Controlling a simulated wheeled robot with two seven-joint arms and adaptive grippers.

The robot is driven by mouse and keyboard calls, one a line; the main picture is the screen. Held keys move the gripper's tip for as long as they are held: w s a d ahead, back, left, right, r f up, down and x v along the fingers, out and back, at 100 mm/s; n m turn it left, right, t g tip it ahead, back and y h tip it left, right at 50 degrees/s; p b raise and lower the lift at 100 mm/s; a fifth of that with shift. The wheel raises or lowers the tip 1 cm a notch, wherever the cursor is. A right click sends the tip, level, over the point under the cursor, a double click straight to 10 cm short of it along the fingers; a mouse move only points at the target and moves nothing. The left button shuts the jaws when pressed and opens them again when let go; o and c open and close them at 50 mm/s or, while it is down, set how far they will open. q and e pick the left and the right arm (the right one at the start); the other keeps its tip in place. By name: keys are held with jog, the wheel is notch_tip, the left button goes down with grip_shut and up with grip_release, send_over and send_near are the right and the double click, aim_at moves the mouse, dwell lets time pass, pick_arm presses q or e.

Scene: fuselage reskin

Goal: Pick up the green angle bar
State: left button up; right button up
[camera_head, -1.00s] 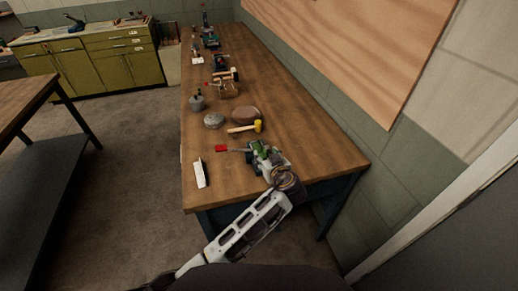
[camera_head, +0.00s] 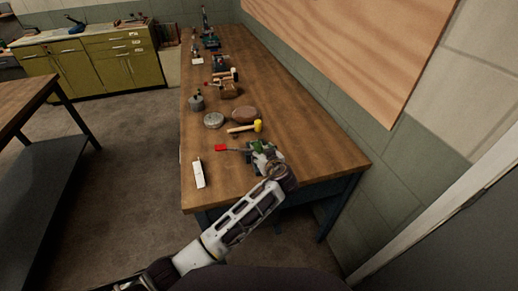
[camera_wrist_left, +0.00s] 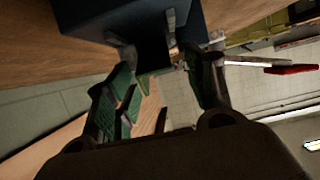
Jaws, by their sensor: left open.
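My left gripper (camera_head: 266,160) is open at the near right part of the bench, in front of a green and dark tool that the hand partly covers. In the left wrist view its two fingers (camera_wrist_left: 170,56), with green on their inner faces, stand apart on either side of a dark blue block (camera_wrist_left: 130,22) with grey metal parts. I cannot tell the green angle bar apart from the green on the fingers and the tool. A red-ended rod (camera_head: 221,148) sticks out left of the hand; it also shows in the left wrist view (camera_wrist_left: 290,69). My right gripper does not show.
The wooden bench (camera_head: 310,145) holds a white block (camera_head: 199,173), a yellow-headed mallet (camera_head: 257,126), a round grey tin (camera_head: 213,120), a brown oval piece (camera_head: 245,114) and several tools farther back. The wall is close on the right. The bench's right side is clear.

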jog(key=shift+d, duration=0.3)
pick_arm(q)
jog(key=shift+c, duration=0.3)
jog(key=c, duration=0.9)
jog(key=shift+c, duration=0.8)
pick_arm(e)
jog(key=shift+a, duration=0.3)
pick_arm(q)
jog(key=shift+r, duration=0.1)
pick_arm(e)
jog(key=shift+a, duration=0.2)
pick_arm(q)
jog(key=shift+r, duration=0.85)
notch_tip(320, 180, up, 8)
jog(key=shift+r+b, duration=0.1)
jog(key=shift+b, duration=0.35)
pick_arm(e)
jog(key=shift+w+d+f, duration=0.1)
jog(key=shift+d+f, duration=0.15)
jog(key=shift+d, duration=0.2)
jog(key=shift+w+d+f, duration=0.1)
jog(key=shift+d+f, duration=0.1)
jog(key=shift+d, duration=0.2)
